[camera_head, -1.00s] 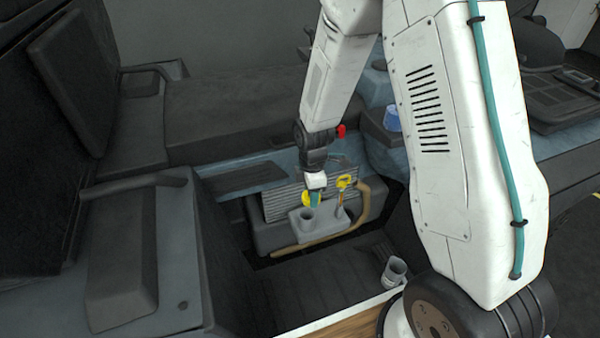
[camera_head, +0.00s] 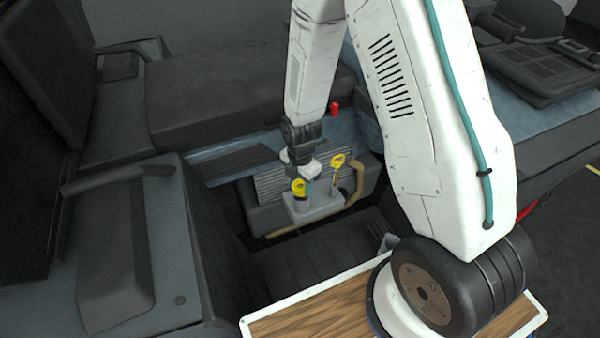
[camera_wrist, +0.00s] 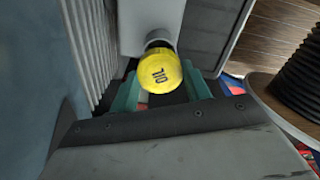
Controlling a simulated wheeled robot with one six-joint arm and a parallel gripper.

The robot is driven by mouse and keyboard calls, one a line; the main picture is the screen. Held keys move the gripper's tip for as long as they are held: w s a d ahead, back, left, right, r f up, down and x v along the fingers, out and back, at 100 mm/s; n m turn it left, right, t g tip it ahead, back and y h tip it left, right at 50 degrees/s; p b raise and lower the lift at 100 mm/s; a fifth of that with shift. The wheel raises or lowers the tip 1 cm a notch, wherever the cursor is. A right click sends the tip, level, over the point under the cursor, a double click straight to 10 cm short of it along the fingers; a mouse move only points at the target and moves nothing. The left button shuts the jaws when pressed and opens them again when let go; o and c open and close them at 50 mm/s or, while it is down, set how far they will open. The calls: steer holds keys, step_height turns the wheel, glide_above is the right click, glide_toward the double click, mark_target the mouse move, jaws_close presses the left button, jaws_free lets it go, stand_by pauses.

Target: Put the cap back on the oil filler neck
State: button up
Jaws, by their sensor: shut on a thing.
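The yellow cap (camera_head: 298,187) marked OIL is between the teal fingers of my gripper (camera_head: 306,186), which is shut on it. In the wrist view the cap (camera_wrist: 160,71) faces the camera, with a finger on each side. The oil filler neck (camera_head: 300,205) is the grey tube on the engine block, directly below the cap in the head view. The cap hides the neck's opening. I cannot tell whether the cap touches the neck or sits fully on it.
A yellow-handled dipstick (camera_head: 338,161) stands close to the right of the neck. A tan hose (camera_head: 356,184) curves around the block's right side. A ribbed radiator-like panel (camera_head: 270,183) is behind. A dark seat-like pad (camera_head: 240,105) lies beyond.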

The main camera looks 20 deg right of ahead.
steer(key=shift+f, duration=1.1)
steer(key=shift+d+f, duration=0.1)
steer(key=shift+f, duration=0.25)
stand_by(1.0)
steer(key=shift+w, duration=0.1)
steer(key=m, duration=0.4)
steer(key=shift+m, duration=0.9)
steer(key=m, duration=0.2)
steer(key=shift+m, duration=1.8)
